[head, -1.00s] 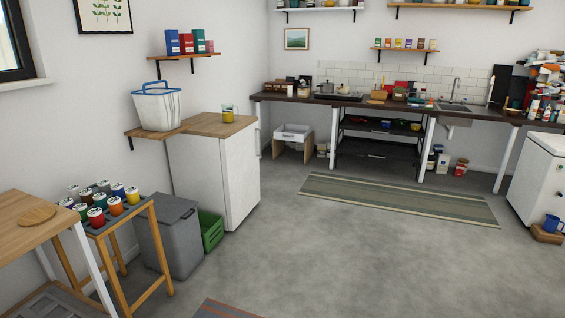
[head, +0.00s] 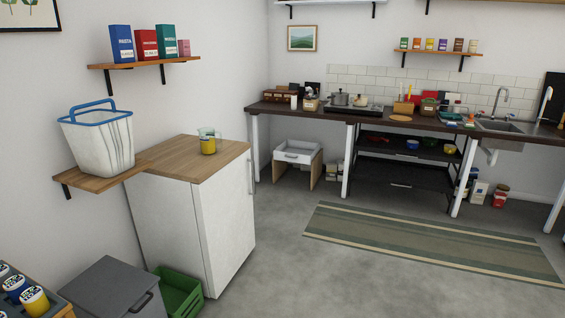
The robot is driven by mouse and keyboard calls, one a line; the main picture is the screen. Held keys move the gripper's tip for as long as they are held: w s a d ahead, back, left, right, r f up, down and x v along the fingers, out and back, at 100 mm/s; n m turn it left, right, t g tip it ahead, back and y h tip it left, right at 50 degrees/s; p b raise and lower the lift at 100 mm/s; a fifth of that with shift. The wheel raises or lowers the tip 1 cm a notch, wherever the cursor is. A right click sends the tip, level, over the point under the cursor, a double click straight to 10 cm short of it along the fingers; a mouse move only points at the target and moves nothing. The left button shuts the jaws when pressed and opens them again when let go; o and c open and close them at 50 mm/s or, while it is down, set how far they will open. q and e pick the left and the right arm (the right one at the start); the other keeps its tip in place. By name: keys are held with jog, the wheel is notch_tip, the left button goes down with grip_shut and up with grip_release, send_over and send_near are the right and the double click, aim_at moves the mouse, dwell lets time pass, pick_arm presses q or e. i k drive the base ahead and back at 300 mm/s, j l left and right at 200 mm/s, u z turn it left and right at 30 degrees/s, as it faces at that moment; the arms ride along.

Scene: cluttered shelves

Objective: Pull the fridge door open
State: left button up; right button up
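The white fridge (head: 222,218) stands against the left wall in the head view, with a wooden top (head: 195,160). Its door faces right and looks shut. A vertical handle (head: 250,172) shows at the door's far edge, near the top. A glass jug with yellow contents (head: 208,143) stands on the fridge top. Neither of my grippers is in view.
A grey bin (head: 112,290) and a green crate (head: 177,290) sit on the floor beside the fridge's near side. A white basket (head: 100,138) rests on a wall shelf. A striped rug (head: 430,241) lies to the right. The floor before the door is clear.

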aim_at(224, 202)
jog(key=i+u, duration=0.1)
jog(key=i, duration=0.5)
jog(key=i+l+u, duration=0.1)
jog(key=i, duration=0.5)
jog(key=i+l+u, duration=0.15)
jog(key=i, duration=0.45)
